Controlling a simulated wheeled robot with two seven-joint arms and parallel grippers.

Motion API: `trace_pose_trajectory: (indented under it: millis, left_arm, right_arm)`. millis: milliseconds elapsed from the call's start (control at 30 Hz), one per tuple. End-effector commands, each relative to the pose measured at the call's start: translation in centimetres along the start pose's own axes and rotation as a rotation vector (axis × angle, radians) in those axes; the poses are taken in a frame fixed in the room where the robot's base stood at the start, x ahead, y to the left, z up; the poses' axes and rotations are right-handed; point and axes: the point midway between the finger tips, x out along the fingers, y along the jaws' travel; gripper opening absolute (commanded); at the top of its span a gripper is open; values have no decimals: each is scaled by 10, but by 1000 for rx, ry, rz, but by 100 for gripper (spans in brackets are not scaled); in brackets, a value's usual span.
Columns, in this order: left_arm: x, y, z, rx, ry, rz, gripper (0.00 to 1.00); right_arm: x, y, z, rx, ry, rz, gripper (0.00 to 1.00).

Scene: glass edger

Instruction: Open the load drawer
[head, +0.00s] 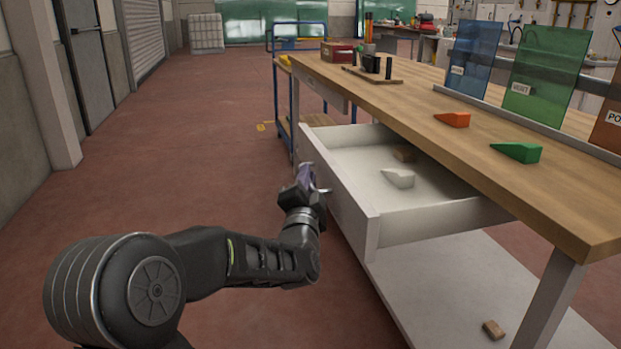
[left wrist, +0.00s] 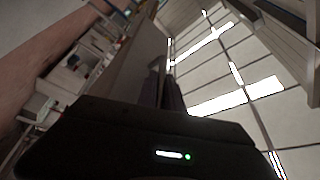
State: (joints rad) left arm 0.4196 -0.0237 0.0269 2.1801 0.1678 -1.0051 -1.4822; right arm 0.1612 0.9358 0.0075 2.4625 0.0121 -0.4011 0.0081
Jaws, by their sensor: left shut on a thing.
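The load drawer (head: 345,205) sticks out from under the wooden bench top (head: 430,115), pulled well open, with its white inside showing. A white wedge (head: 398,178) and a small brown block (head: 404,154) lie in it. My left gripper (head: 312,183) is at the drawer's front face and is shut on its handle (head: 323,190), which is mostly hidden by the fingers. In the left wrist view the fingers (left wrist: 172,92) are close together in the middle, and the handle is hard to make out. My right gripper is in neither view.
An orange wedge (head: 453,119) and a green wedge (head: 517,152) lie on the bench near upright glass panels (head: 545,75). A wooden block (head: 493,329) lies on the lower shelf (head: 450,290). A blue-framed cart (head: 283,75) stands behind. The floor to the left is clear.

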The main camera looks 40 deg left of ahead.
Motion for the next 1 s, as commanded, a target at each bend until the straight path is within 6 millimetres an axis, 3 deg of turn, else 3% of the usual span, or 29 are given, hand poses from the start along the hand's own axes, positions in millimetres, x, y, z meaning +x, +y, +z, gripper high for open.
trace_pose_trajectory:
  millis: [167,200,300,633,767,1000]
  left_arm:
    - [0,2,-1,1,1,4,0]
    - [0,2,-1,1,1,4,13]
    - [0,2,-1,1,1,3,20]
    - [-4,1,-1,1,1,2,20]
    - [-17,-1,-1,0,1,2,20]
    - [-57,0,-2,0,1,4,20]
  right_arm:
    - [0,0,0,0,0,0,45]
    - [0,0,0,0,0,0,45]
    - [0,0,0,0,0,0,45]
    - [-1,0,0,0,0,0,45]
    - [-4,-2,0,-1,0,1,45]
    - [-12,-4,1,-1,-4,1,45]
